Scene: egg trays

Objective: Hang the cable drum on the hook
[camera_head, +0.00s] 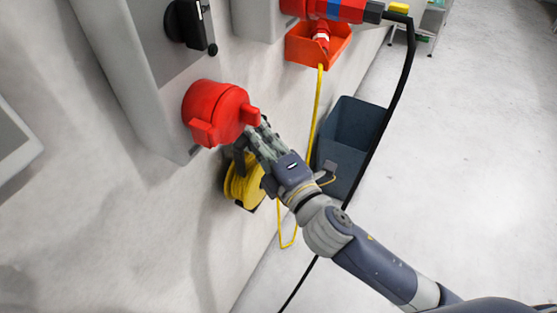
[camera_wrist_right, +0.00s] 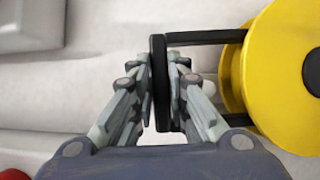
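The cable drum (camera_head: 243,190) is yellow with a black frame and is close to the wall, below the red socket. In the right wrist view the drum (camera_wrist_right: 285,85) is at the right, and its black handle bar (camera_wrist_right: 159,85) stands between my fingers. My right gripper (camera_head: 254,137) is shut on this handle, with finger pads on both sides of it in the right wrist view (camera_wrist_right: 160,88). I cannot make out the hook; the gripper and the drum cover part of the wall there. My left gripper is not in view.
A red socket (camera_head: 212,113) juts from a grey cabinet (camera_head: 128,70) just above my right gripper. A yellow cable (camera_head: 317,115) hangs from an orange box (camera_head: 300,48). A dark bin (camera_head: 350,125) and a black cable (camera_head: 402,85) are to the right. Floor farther right is clear.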

